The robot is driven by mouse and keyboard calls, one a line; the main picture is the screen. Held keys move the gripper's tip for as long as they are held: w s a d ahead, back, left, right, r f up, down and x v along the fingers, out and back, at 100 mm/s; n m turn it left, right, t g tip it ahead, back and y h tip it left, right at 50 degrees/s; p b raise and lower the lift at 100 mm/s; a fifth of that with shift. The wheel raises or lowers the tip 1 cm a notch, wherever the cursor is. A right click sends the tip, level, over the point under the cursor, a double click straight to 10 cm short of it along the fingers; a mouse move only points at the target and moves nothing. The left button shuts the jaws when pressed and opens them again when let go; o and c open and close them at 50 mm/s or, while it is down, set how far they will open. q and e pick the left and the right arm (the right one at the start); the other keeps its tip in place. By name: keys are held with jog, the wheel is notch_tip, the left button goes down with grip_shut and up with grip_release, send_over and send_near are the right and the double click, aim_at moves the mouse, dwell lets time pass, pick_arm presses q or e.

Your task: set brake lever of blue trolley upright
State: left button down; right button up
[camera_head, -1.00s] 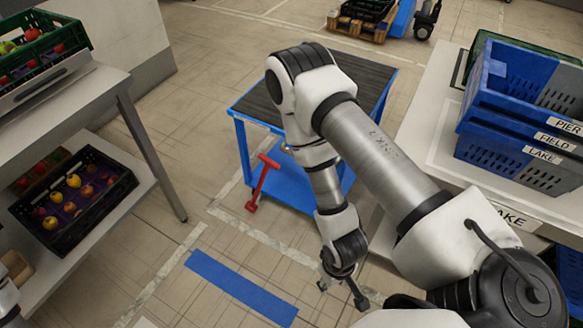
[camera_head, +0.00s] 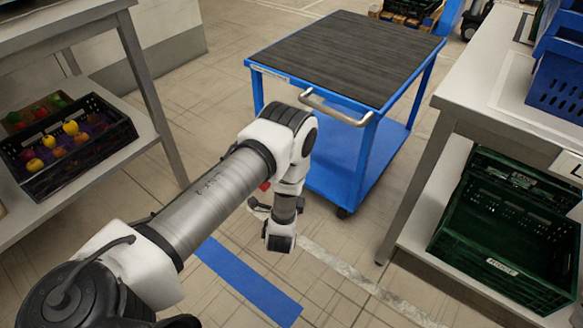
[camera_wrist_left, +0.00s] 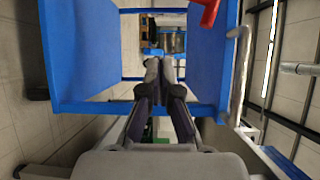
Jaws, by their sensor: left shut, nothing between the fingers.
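The blue trolley (camera_head: 357,128) stands ahead, with a dark ribbed top and a silver push handle (camera_head: 335,108) on its near side. Its red brake lever shows only as a small red bit (camera_head: 265,186) beside my left arm; the rest is hidden, so I cannot tell its tilt. In the left wrist view a red piece (camera_wrist_left: 208,12) is cut off by the top edge, next to the blue frame. My left gripper (camera_head: 256,207) is low in front of the trolley, close to the red bit. In the wrist view its fingers (camera_wrist_left: 160,66) are together and empty. My right gripper is out of view.
A table with a fruit crate (camera_head: 62,146) on its lower shelf stands at left. At right, a table (camera_head: 468,105) carries blue crates, with a green crate (camera_head: 503,262) below. Blue floor tape (camera_head: 245,283) marks the open floor in front.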

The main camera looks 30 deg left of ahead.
pick_arm(q)
jog(key=w+a+r+b, duration=0.1)
jog(key=w+a+b, duration=0.1)
jog(key=w+a, duration=0.2)
jog(key=w+a+r+m+t+y+b, duration=0.1)
jog(key=w+a+b, duration=0.2)
jog(key=w+a, duration=0.2)
jog(key=shift+w+a+r+m+t, duration=0.15)
jog(key=shift+w+r+m+t, duration=0.2)
jog(key=shift+w, duration=0.65)
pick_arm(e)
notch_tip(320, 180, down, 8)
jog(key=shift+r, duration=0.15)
